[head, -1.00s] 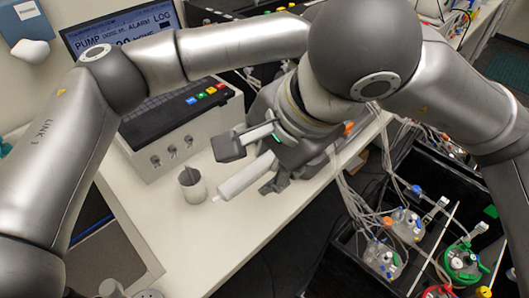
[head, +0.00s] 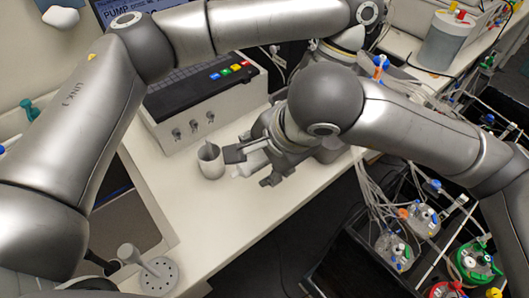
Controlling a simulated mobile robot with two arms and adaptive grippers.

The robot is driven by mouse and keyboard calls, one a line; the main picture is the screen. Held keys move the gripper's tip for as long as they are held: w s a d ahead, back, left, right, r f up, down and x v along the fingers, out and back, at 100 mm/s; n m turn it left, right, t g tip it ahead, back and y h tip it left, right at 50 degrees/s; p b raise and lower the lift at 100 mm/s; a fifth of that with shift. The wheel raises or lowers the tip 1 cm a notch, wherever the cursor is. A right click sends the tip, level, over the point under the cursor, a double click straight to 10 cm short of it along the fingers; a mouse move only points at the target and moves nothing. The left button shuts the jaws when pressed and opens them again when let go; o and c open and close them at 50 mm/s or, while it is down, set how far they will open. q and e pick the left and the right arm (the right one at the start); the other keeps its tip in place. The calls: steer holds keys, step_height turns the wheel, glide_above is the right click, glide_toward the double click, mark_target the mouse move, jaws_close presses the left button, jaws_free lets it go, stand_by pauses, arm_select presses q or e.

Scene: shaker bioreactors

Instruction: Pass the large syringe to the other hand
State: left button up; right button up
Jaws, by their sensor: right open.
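My right gripper (head: 255,167) is open low over the white bench, its fingers pointing left towards a grey cup. A short pale piece (head: 248,166) shows between its fingers; it looks like the end of the large syringe, but most of it is hidden by the hand. I cannot tell whether the fingers touch it. My left arm reaches across the top of the view, and its gripper is hidden behind my right arm.
The grey cup (head: 210,160) stands just left of the right fingertips. A control box (head: 207,105) with coloured buttons stands behind it. A round perforated stand (head: 158,275) is at the front left. Vessels with tubing (head: 425,218) fill the right. The bench front is clear.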

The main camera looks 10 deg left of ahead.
steer(key=c, duration=0.9)
arm_select(q)
steer(key=o, duration=1.1)
arm_select(e)
steer(key=shift+c, duration=0.9)
steer(key=shift+c, duration=0.2)
